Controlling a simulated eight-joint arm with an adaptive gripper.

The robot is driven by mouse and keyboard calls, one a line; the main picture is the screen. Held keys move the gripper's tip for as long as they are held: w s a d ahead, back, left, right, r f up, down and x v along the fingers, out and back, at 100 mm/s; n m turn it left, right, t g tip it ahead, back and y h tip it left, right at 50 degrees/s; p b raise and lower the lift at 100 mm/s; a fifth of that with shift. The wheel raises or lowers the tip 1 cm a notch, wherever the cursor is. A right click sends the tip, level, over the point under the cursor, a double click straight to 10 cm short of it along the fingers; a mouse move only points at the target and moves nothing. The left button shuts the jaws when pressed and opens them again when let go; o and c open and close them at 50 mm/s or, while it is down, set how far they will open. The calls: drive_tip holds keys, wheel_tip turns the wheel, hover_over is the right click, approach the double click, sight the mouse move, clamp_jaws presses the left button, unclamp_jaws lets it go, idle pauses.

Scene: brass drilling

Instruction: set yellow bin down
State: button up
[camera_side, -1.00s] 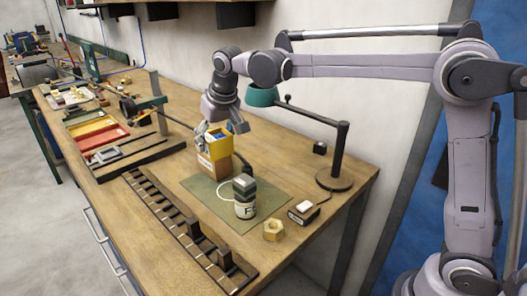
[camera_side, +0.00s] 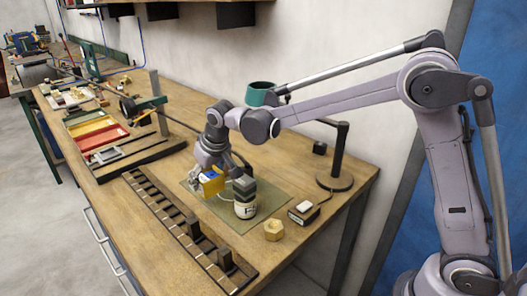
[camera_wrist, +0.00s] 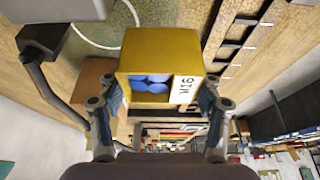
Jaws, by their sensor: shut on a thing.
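The yellow bin (camera_side: 213,184) is low over the left part of the green mat (camera_side: 230,222) in the side view; I cannot tell if it touches the mat. In the wrist view, the bin (camera_wrist: 150,47) fills the upper middle, with blue contents and a white M16 label. My gripper (camera_side: 207,172) reaches down to the bin. In the wrist view, the fingers of my gripper (camera_wrist: 160,100) are on both sides of the bin, shut on it. A brown box (camera_wrist: 93,78) shows beside the bin in the wrist view; my gripper mostly hides it in the side view.
A lamp (camera_side: 335,182) stands behind. A dark slotted rail (camera_side: 172,222) runs along the front.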

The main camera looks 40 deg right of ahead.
sight(209, 190)
drive_tip(key=shift+f, duration=2.2)
drive_tip(key=shift+f, duration=0.1)
drive_tip(key=o, duration=1.2)
drive_tip(key=v, duration=1.2)
drive_tip(key=s+d+f+t, duration=0.1)
drive_tip(key=s+d, duration=0.2)
drive_tip(key=s, duration=0.4)
drive_tip(key=s+d, duration=0.4)
drive_tip(key=s, duration=0.4)
drive_tip(key=s+d+f+t, duration=0.1)
drive_tip(key=s+d, duration=0.3)
drive_tip(key=s, duration=0.3)
drive_tip(key=shift+s+d+f+t, duration=0.25)
drive_tip(key=shift+s+f+t, duration=0.05)
